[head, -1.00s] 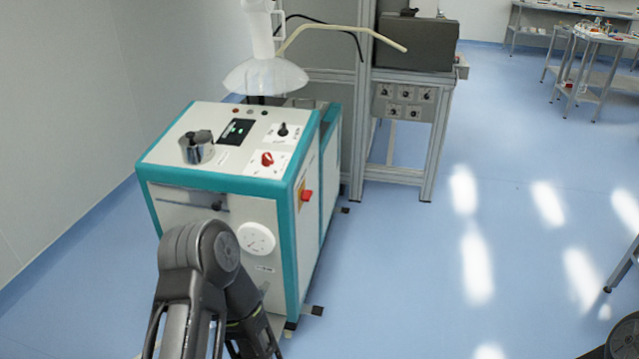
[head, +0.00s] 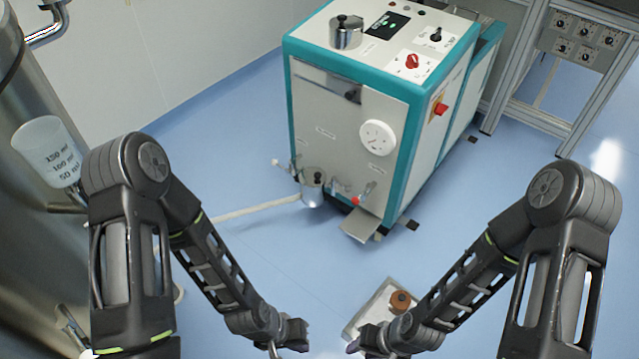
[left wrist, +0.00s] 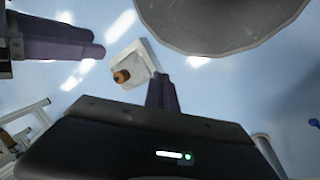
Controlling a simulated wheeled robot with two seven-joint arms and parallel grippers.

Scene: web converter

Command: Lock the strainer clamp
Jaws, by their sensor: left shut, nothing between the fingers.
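The teal and white machine (head: 355,125) stands ahead in the head view. Low on its front is a small steel cylinder (head: 312,187) with pipe fittings, which looks like the strainer; its clamp is too small to make out. My left gripper (head: 290,338) is low at the bottom middle of the head view, apart from the machine. Its purple fingertips (left wrist: 161,92) show together and empty in the left wrist view. My right gripper (head: 362,342) is just to its right, and whether its jaws are open cannot be made out.
A grey-white tray (head: 352,322) with a brown-topped item (head: 400,301) is on the floor near my right gripper. A pale hose (head: 255,208) runs left from the cylinder. A steel vessel (head: 25,200) and measuring cup (head: 48,152) are at left. Blue floor is open between.

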